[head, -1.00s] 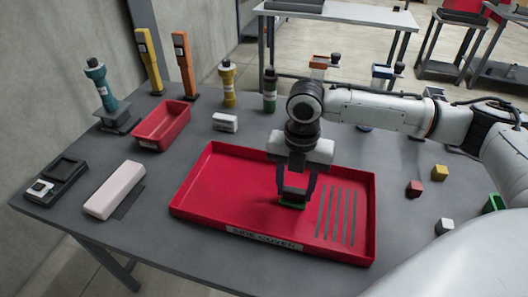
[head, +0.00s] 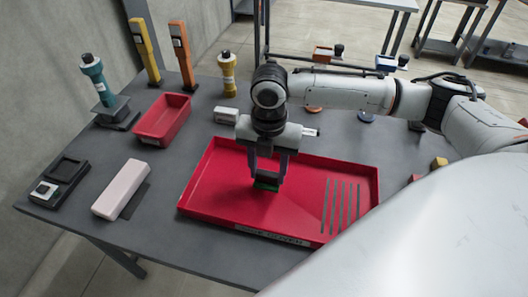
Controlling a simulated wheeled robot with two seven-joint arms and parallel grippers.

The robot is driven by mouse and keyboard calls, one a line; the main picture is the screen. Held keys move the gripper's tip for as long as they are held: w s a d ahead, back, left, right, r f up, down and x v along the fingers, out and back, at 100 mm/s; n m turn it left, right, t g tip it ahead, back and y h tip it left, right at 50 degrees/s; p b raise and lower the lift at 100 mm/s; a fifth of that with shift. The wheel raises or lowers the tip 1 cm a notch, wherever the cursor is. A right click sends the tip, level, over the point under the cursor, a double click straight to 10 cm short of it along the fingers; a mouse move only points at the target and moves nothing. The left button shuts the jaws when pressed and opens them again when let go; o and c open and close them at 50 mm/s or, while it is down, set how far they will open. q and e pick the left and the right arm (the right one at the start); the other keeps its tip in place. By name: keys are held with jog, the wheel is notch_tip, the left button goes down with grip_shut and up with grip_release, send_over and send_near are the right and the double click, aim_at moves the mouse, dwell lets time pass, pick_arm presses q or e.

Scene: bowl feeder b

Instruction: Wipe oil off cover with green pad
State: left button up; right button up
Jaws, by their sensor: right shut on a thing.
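The red side cover (head: 215,199) lies on the grey table like a shallow tray, with raised edges, slots at its right end and a label on its front edge. My right gripper (head: 267,179) points down over the middle of the cover. It is shut on the green pad (head: 266,186), which is low at the cover's inner surface; I cannot tell whether it touches. A darker patch by the pad may be oil or shadow. My left gripper is not in view.
A small red bin (head: 163,119), a pink-white block (head: 121,189) and a black device (head: 60,183) are to the left. Yellow (head: 144,50) and orange (head: 181,53) handheld tools stand behind. A small white box (head: 226,115) sits behind the cover.

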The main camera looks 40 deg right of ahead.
jog(key=shift+s+r, duration=0.2)
jog(key=shift+r, duration=2.65)
